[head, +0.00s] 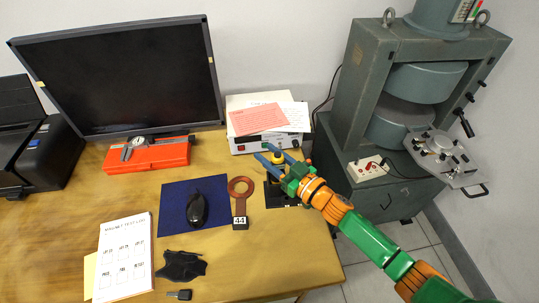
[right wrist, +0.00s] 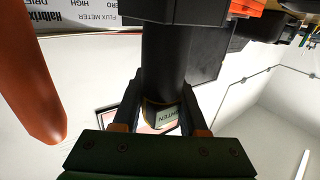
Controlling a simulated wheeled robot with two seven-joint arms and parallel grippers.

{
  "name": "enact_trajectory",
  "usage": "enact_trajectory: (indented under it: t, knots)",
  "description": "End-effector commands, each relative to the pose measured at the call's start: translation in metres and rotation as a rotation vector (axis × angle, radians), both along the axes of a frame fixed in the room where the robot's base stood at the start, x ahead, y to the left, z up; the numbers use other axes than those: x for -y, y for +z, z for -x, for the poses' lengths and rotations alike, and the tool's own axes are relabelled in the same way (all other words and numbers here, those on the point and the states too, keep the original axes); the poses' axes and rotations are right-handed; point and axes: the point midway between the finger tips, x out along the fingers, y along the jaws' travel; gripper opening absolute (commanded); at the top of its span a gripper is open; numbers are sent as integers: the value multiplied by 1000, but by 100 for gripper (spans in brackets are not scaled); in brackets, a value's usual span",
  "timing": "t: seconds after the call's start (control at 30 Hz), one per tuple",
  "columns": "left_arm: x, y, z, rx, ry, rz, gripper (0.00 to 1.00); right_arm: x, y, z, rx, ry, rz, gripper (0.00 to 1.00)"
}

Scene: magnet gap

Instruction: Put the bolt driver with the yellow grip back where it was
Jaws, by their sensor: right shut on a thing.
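My right gripper (head: 268,156) reaches in from the right above the back right part of the desk. Its fingers are shut on the bolt driver with the yellow grip (head: 278,157), of which only a small yellow part shows between them. In the right wrist view a thick black shaft (right wrist: 167,60) stands between the fingers (right wrist: 163,115), with a yellow edge and a partly readable label at its lower end. A black stand or pad (head: 280,197) lies below the gripper; I cannot tell whether the driver touches it. My left gripper is not in view.
A flux meter box (head: 240,146) with papers stands behind the gripper. A copper ring tool tagged 44 (head: 240,201) and a blue mat (head: 172,213) with a mouse lie left. The grey magnet machine (head: 350,115) stands right, beyond the desk edge. The front right desk is clear.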

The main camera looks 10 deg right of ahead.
Motion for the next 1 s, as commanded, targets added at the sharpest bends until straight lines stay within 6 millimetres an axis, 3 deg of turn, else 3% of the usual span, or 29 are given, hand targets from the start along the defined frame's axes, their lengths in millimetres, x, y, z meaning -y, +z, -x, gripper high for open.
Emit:
enact_trajectory:
  t: [0.03, 0.1, 0.13, 0.47, 0.8, 1.0]
  knots:
    - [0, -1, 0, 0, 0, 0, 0, 0, -1, 0, 0, 0, 0, 50]
    - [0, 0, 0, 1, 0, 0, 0, 0, 0, 0, 0, 0, 0, 69]
    - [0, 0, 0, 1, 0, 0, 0, 0, 0, 0, 0, 0, 0, 72]
    - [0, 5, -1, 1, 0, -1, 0, 0, 6, 0, -1, 0, -1, 72]
    - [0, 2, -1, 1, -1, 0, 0, 42, 1, 63, -6, -1, 0, 72]
    - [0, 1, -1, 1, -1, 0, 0, 61, 2, 92, -4, -1, 0, 72]
